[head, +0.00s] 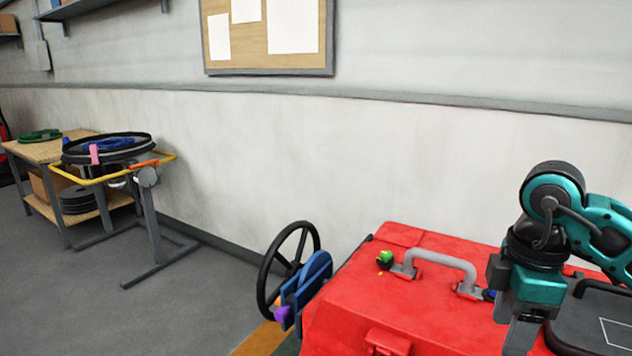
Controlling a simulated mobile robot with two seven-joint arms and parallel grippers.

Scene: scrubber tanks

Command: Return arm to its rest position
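My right arm, teal with black joints, comes in from the right edge. Its gripper (522,334) points down in front of the right part of a red tank (350,310). Its fingers run to the bottom edge of the picture, and I cannot tell whether they are apart or together. I see nothing held in it. My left arm and gripper are not in view.
The red tank has a grey handle (440,257) and a small green knob (384,260) on top. A black handwheel (290,262) with blue parts stands at its left. A yellow-railed stand (150,215) and a wooden table (45,150) are farther left. Grey floor (200,300) lies open between.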

